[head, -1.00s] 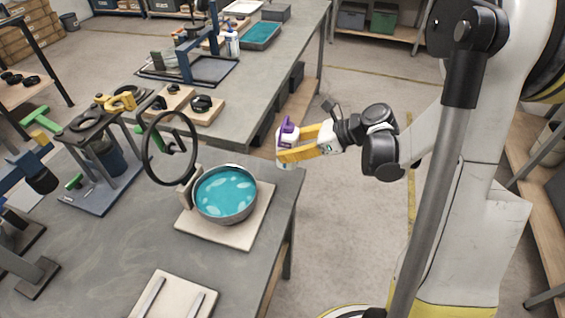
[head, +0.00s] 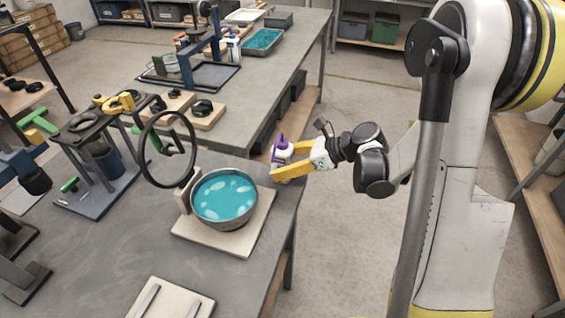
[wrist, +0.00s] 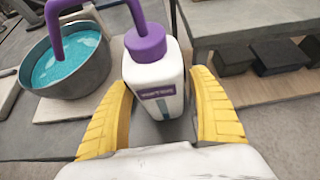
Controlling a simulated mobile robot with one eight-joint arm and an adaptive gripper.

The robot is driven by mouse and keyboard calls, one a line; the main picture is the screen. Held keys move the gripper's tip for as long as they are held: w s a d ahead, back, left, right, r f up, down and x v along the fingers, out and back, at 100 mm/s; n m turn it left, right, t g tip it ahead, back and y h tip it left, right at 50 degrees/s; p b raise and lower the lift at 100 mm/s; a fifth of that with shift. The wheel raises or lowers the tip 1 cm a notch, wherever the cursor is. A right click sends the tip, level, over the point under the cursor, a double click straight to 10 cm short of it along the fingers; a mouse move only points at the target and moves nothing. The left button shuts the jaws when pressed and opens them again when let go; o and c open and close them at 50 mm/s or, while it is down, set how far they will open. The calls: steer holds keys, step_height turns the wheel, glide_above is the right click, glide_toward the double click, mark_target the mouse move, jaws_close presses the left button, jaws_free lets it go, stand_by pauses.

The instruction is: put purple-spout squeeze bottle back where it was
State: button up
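The white squeeze bottle (head: 281,155) with the purple spout is upright at the far right corner of the near table, to the right of the bowl in the head view. In the wrist view the bottle (wrist: 158,85) faces me, with a purple cap, a bent purple spout and a label. My gripper (head: 284,162) reaches in from the right, and its yellow fingers are closed around the bottle's sides. In the wrist view the fingers (wrist: 160,88) flank it closely, left one touching or nearly so. I cannot tell whether its base touches the tabletop.
The metal bowl (head: 240,219) of teal liquid sits on a pale board (head: 233,245) just left of the bottle. A black ring (head: 148,172) stands behind it. Another table (head: 240,130) with trays and stands lies beyond. Floor is open at right.

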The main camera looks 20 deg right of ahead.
steer(key=shift+r, duration=0.25)
steer(key=p+v, duration=0.4)
steer(key=v, duration=0.8)
steer(key=s+a+r+n+h, duration=0.4)
steer(key=s+n, duration=0.3)
steer(key=n, duration=0.5)
steer(key=s+a+r+n+h, duration=0.4)
steer(key=s+n, duration=0.3)
steer(key=n, duration=0.6)
steer(key=shift+r+h, duration=0.25)
steer(key=shift+h, duration=0.45)
steer(key=shift+a, duration=0.1)
